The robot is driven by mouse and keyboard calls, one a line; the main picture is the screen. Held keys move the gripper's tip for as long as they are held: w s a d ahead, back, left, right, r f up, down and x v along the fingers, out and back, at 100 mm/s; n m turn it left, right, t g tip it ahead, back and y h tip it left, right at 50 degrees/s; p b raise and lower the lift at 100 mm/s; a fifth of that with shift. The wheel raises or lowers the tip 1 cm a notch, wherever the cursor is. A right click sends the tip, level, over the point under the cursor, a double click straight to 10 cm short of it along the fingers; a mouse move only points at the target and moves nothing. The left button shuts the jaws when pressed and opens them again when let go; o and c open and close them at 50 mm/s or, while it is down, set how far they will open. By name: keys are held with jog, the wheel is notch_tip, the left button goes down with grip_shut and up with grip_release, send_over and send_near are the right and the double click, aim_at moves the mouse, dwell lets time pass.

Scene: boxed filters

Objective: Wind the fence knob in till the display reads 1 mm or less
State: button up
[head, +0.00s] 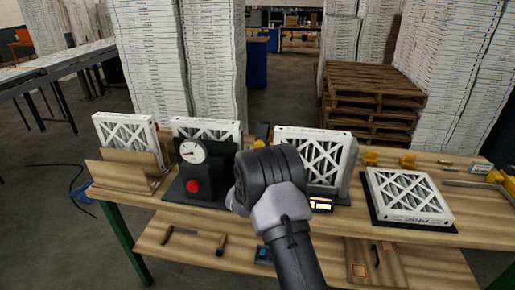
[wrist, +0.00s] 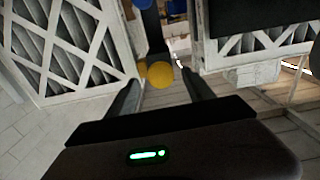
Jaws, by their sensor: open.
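A round yellow knob (wrist: 160,74) shows between the fingertips of my gripper (wrist: 161,80) in the wrist view. The gripper is open, one finger on each side of the knob; I cannot tell whether they touch it. A second, blue round part (wrist: 140,3) is cut off at the top edge. In the head view my wrist covers the fingers and the knob. A small lit display (head: 321,204) sits just right of my wrist, at the foot of a framed filter (head: 318,160); its digits are too small to read.
A dial gauge (head: 193,151) with a red button (head: 193,187) stands left of my wrist on the wooden bench (head: 447,231). Another filter (head: 409,195) lies flat at the right. Filters also stand at the left (head: 126,133). A lower shelf (head: 205,247) holds tools.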

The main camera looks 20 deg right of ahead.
jog(key=shift+x, duration=1.25)
jog(key=shift+c, duration=0.4)
grip_shut()
jog(key=shift+f+b, duration=0.1)
jog(key=shift+b, duration=0.2)
jog(key=shift+m+b, duration=0.3)
jog(key=shift+b, duration=0.1)
